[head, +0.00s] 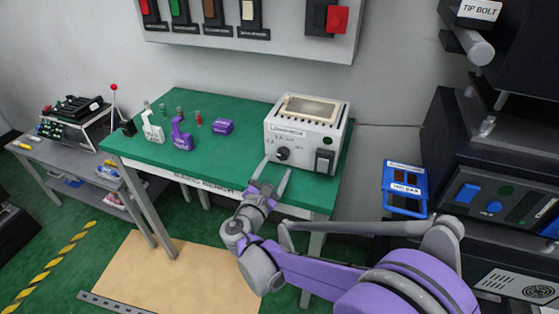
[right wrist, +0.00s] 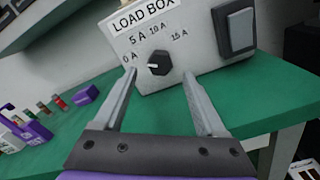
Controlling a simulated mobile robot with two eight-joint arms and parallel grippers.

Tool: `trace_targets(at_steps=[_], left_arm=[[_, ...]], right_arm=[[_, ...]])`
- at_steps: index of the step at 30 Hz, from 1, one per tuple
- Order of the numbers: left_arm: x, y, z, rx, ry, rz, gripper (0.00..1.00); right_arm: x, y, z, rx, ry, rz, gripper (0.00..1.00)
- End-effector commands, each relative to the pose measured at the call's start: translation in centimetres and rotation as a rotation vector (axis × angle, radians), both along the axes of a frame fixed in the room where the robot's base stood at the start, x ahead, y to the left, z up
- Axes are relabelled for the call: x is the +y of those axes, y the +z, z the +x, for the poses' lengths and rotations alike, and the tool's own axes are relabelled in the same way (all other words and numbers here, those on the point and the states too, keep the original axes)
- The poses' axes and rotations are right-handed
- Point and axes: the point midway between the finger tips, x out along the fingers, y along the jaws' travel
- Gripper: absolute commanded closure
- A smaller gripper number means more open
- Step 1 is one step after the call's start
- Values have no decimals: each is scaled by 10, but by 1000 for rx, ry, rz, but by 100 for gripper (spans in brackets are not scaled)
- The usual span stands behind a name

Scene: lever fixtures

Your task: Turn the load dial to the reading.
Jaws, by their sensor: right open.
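The load box (head: 306,128) is a white case on the green bench, labelled LOAD BOX in the right wrist view (right wrist: 205,45). Its black round load dial (right wrist: 159,62) sits on the front face, also seen in the head view (head: 283,154). Marks 0 A, 5 A, 10 A and 15 A arc around it. The dial's white pointer mark points left, toward the 0 A side. My right gripper (right wrist: 158,75) is open and empty, its fingers either side of the dial in the picture; contact is not visible. It also shows in the head view (head: 276,166). My left gripper is not seen.
Purple and white bottles (head: 181,135) and small vials stand left on the green bench (head: 240,162). A switch panel hangs above.

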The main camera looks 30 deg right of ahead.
Motion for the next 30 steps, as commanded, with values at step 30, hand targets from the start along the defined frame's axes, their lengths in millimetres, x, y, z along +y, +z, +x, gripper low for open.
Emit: trace_targets(at_steps=[30], left_arm=[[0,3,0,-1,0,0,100]], right_arm=[[47,0,-41,0,-1,0,27]])
